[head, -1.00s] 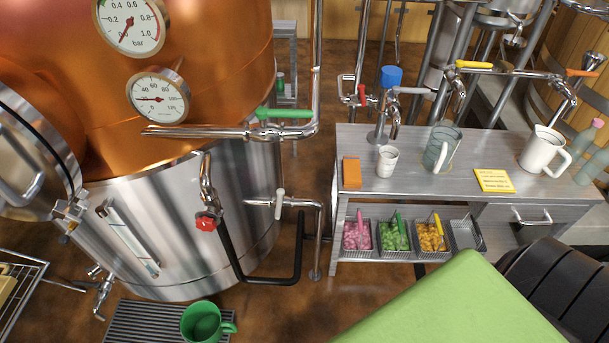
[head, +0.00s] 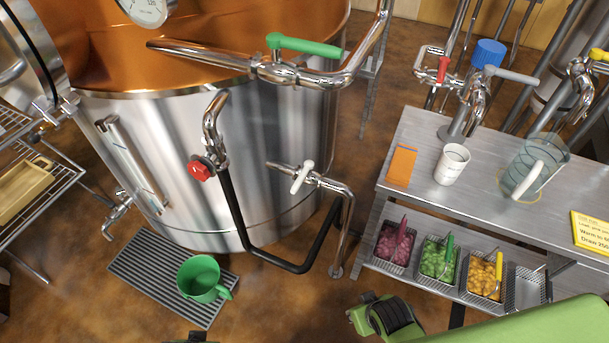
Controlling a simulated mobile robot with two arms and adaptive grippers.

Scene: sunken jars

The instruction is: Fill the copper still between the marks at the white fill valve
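The copper still (head: 230,150) has a copper top and a steel lower wall. The white fill valve (head: 302,178) sits on a pipe entering the still's right side, its lever lying across the pipe. A sight tube (head: 135,160) is mounted on the still's front left; its level and marks are too small to read. A green and black part of mine (head: 385,316) shows at the bottom, with a large green part of mine at bottom right.
A green-handled valve (head: 305,46) and red-knobbed tap (head: 202,168) are nearby. A green mug (head: 202,278) stands on the floor grate (head: 150,281). The steel bench (head: 420,160) holds a white cup (head: 452,164) and a glass jug (head: 535,165). A black hose loops below the white valve.

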